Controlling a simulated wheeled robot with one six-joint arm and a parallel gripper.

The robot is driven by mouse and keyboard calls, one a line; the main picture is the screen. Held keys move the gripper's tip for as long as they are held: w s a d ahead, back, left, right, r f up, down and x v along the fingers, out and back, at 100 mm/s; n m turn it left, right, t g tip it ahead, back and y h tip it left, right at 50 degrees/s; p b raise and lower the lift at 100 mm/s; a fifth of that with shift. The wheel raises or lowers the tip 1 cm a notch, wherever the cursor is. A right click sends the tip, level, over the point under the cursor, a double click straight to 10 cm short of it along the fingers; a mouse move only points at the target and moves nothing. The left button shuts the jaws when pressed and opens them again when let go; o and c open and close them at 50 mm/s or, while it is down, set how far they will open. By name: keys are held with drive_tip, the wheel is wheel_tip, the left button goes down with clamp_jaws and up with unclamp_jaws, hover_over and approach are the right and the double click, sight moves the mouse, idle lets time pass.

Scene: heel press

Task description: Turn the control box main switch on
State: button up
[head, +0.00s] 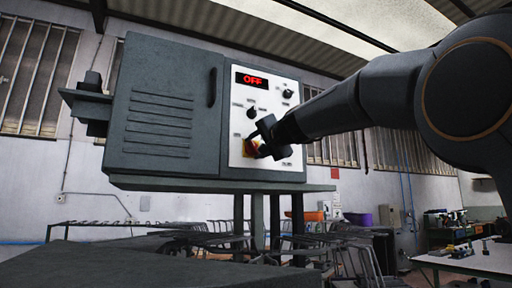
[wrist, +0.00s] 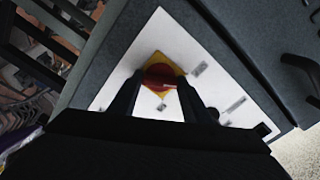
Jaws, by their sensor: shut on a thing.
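The control box (head: 170,105) is a dark grey cabinet with a white panel (head: 281,115) on its right face. A red display (head: 252,80) at the top of the panel reads OFF. The main switch (head: 248,148), a red knob on a yellow plate, is low on the panel and partly hidden by my gripper (head: 262,140). In the wrist view the red knob (wrist: 157,75) lies between the two dark fingers of my gripper (wrist: 160,88), which is shut on it. The fingers cover the knob's sides.
Two small black knobs, one upper right (head: 288,94) and one mid-panel (head: 252,112), sit above the main switch. A dark handle (head: 212,87) stands out on the cabinet door. Racks (head: 345,255) and a workbench (head: 480,262) are behind.

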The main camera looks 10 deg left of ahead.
drive_tip(key=m, duration=0.3)
drive_tip(key=shift+m+p, duration=0.3)
drive_tip(key=shift+p, duration=0.05)
drive_tip(key=m+p, duration=0.1)
drive_tip(key=m, duration=0.3)
drive_tip(key=shift+m, duration=0.3)
drive_tip(key=m+p, duration=0.1)
drive_tip(key=m, duration=0.2)
drive_tip(key=shift+m, duration=0.3)
drive_tip(key=shift+f+m+p, duration=0.1)
drive_tip(key=shift+m+p, duration=0.65)
drive_tip(key=shift+m, duration=0.95)
drive_tip(key=o, duration=1.1)
drive_tip(key=shift+d, duration=0.1)
